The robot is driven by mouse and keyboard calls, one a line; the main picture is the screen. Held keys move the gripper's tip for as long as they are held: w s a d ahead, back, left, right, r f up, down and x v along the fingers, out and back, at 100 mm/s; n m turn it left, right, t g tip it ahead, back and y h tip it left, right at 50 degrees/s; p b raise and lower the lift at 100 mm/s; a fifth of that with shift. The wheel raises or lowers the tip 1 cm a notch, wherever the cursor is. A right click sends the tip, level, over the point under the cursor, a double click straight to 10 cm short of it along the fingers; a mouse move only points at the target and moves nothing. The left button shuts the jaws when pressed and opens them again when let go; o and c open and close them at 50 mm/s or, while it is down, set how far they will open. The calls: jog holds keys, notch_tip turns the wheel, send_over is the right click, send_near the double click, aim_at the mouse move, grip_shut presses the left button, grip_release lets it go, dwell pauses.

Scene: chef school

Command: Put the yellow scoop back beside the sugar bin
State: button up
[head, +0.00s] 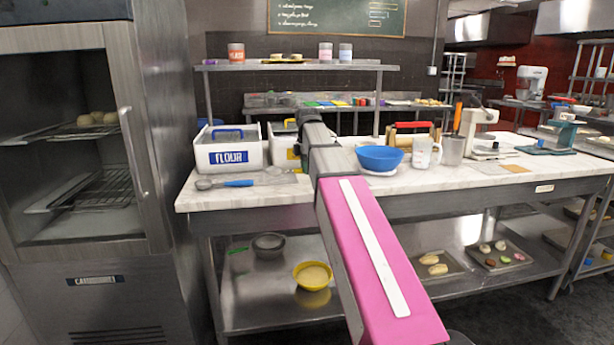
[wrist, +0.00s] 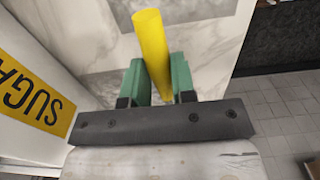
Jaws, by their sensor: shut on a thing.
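The yellow scoop (wrist: 152,38) shows in the wrist view as a plain yellow handle between the two green fingers of my gripper (wrist: 158,80). The gripper is shut on it. Pale marble counter and a greyer patch show beneath the gripper in the wrist view.
The flour bin (head: 230,148) stands left of the sugar bin. A blue-handled scoop (head: 228,183) lies in front of it on the marble counter (head: 240,202). A blue bowl (head: 380,158) and a clear jug (head: 424,152) stand right of my arm. The counter edge is close.

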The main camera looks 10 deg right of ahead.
jog(key=shift+f, duration=1.5)
jog(key=shift+f, duration=0.15)
jog(key=o, duration=0.9)
notch_tip(320, 180, up, 12)
jog(key=shift+r, duration=0.2)
